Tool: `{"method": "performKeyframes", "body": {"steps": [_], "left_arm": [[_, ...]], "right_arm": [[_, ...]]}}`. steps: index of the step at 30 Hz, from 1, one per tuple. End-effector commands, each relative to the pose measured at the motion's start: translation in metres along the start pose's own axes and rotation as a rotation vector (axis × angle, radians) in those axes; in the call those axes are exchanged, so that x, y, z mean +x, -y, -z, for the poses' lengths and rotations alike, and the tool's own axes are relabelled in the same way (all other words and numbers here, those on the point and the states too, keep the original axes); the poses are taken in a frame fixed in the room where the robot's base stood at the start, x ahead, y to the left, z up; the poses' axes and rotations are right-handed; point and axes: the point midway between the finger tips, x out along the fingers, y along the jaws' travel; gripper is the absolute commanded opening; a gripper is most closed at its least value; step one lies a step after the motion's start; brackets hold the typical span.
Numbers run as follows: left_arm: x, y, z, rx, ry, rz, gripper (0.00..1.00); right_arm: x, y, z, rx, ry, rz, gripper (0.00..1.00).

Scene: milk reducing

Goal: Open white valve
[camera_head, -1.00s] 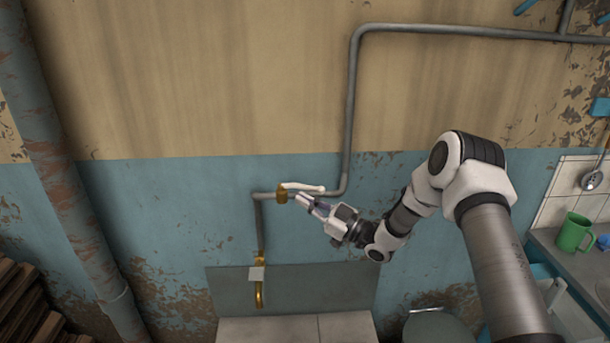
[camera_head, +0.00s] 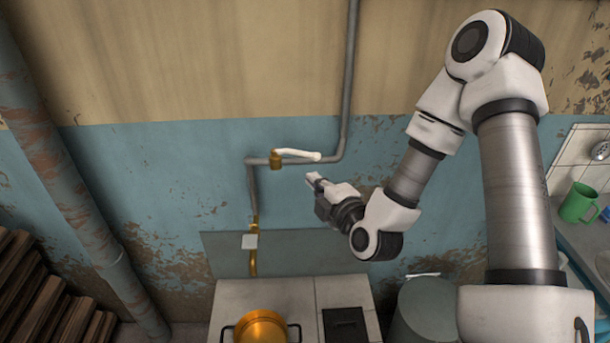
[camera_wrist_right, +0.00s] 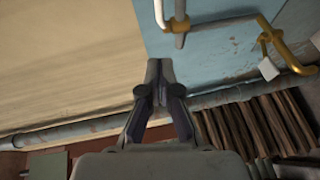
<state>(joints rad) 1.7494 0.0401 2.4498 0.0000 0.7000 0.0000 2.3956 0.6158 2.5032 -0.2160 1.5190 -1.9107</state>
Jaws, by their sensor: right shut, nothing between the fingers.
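The white valve handle (camera_head: 298,155) sits on a brass valve body (camera_head: 275,159) in the grey pipe on the blue wall. The handle points right, roughly along the horizontal pipe run. My right gripper (camera_head: 311,178) is shut and empty, below the handle's right end and apart from it. In the right wrist view the shut fingertips (camera_wrist_right: 160,65) point towards the wall. Part of the white handle (camera_wrist_right: 159,13) shows there at the top edge, cut off by the frame, beside the brass body (camera_wrist_right: 179,24). My left gripper is not in view.
A brass pipe with a white handle (camera_head: 249,241) hangs below left. An orange pot (camera_head: 261,328) stands on the stove (camera_head: 300,297). A thick rusty pipe (camera_head: 70,190) and stacked wood (camera_head: 40,295) are at left. A green mug (camera_head: 578,203) stands at right.

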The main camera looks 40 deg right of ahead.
Motion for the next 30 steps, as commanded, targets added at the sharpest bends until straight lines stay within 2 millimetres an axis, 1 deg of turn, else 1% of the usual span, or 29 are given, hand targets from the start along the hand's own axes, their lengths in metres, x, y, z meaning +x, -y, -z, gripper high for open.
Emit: {"method": "performKeyframes", "body": {"steps": [1, 7, 8, 9, 14, 15, 18, 22, 30], "left_arm": [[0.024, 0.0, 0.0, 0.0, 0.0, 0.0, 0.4], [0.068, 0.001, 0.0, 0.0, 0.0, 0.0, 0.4], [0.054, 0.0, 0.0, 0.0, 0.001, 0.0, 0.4], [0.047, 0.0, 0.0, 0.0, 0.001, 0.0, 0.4], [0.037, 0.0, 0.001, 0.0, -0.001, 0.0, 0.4], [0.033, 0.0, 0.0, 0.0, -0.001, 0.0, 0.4], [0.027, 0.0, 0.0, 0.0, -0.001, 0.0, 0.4], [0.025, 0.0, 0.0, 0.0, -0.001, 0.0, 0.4], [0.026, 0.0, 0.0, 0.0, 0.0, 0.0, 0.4]], "right_arm": [[0.004, 0.01, -0.002, 0.005, -0.002, -0.007, 0.0], [0.03, 0.01, -0.001, 0.002, -0.003, -0.008, 0.0], [0.035, -0.001, 0.0, -0.002, -0.002, -0.003, 0.0], [0.044, -0.003, 0.001, -0.004, -0.001, -0.001, 0.0], [0.079, -0.003, 0.001, -0.003, -0.002, 0.001, 0.0], [0.084, -0.005, -0.007, 0.005, 0.002, 0.0, 0.0], [0.095, -0.004, -0.018, 0.004, 0.001, 0.0, 0.0], [0.104, -0.002, -0.026, 0.004, 0.0, 0.0, 0.0], [0.105, 0.0, -0.028, 0.002, -0.002, 0.0, 0.0]]}}
